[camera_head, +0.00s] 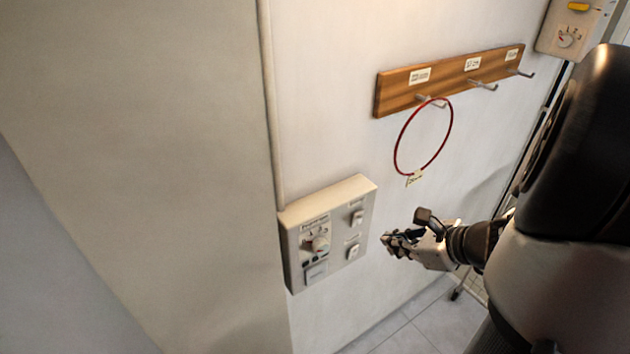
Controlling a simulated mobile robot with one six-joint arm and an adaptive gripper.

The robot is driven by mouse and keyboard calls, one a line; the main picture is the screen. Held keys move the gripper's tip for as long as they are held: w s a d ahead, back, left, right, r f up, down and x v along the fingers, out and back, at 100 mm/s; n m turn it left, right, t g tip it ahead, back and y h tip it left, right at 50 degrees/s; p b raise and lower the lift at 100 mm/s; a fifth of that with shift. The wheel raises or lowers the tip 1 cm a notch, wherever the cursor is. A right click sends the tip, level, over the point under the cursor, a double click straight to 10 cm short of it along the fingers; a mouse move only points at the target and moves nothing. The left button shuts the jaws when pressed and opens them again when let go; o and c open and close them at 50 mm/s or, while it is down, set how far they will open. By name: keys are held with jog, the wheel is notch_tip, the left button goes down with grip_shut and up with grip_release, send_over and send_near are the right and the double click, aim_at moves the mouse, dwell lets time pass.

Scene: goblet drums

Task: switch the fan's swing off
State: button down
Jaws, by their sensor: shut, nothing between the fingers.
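A beige control box (331,228) is fixed to the wall, left of my gripper. No fan is in view.
A wooden hook rail (450,80) with labels is on the wall above. A red ring (399,140) with a tag hangs from its left hook. Another box (574,22) with a yellow part and a dial is at the top right. A pipe (269,100) runs up the wall.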

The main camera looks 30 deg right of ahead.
jog(key=d+m, duration=0.1)
jog(key=m, duration=0.1)
jog(key=s+d+m+h, duration=0.1)
jog(key=shift+d+r+m+t, duration=0.3)
jog(key=shift+m+t, duration=0.1)
jog(key=b, duration=0.3)
send_near(356, 224)
notch_tip(356, 224, down, 3)
jog(key=w, duration=0.2)
jog(key=shift+w+r+p, duration=0.1)
jog(key=shift+w+p, duration=0.2)
jog(key=shift+w, duration=0.5)
jog(key=shift+a, duration=0.1)
